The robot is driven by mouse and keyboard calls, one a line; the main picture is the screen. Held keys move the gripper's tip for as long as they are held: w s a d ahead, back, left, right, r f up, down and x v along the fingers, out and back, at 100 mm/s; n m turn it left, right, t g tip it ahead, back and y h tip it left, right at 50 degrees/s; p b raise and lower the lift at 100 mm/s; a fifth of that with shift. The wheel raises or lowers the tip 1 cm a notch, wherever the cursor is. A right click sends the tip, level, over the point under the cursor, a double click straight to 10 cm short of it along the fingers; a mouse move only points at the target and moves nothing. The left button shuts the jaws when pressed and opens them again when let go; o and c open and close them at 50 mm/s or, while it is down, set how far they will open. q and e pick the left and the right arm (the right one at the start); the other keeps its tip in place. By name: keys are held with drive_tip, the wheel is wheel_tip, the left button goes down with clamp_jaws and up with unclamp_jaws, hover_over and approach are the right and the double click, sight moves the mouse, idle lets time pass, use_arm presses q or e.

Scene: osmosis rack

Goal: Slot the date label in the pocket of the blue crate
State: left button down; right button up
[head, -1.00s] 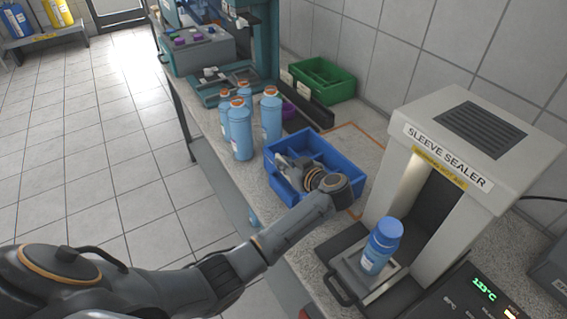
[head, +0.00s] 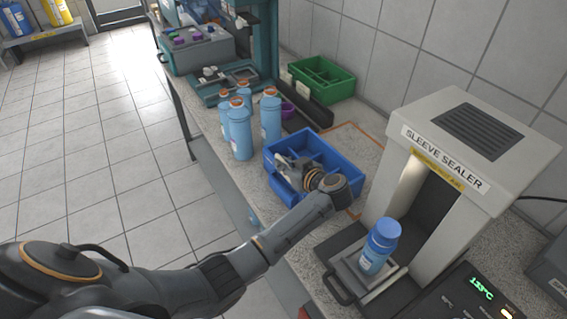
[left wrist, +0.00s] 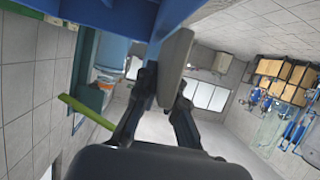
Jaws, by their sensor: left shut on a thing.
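The blue crate (head: 322,150) stands on the bench, with divided compartments inside. My left gripper (head: 288,171) is at its near left wall, with the wrist over the crate's near side. In the left wrist view, the gripper (left wrist: 167,84) is shut on a flat pale grey piece, apparently the date label (left wrist: 175,62), seen nearly edge-on. The label's far end reaches up against the blue crate (left wrist: 118,12). I cannot tell whether it is inside the pocket; the pocket is hidden. My right gripper is not in view.
Several light-blue bottles (head: 240,135) stand left of the crate. A green crate (head: 322,78) is behind. The sleeve sealer (head: 455,150) stands at right, with a blue bottle (head: 379,246) on its tray. Bench right of the crate is partly clear.

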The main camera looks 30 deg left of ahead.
use_arm(q)
drive_tip(key=shift+s+f, duration=0.2)
drive_tip(key=shift+f, duration=0.4)
drive_tip(key=c, duration=1.4)
unclamp_jaws()
drive_tip(key=shift+o, duration=0.2)
drive_tip(key=shift+s+d, duration=0.1)
drive_tip(key=shift+d, duration=0.1)
drive_tip(key=v, duration=0.5)
drive_tip(key=r+v, duration=0.1)
drive_tip(key=v, duration=0.1)
drive_tip(key=shift+w+r, duration=0.15)
drive_tip(key=shift+w, duration=0.1)
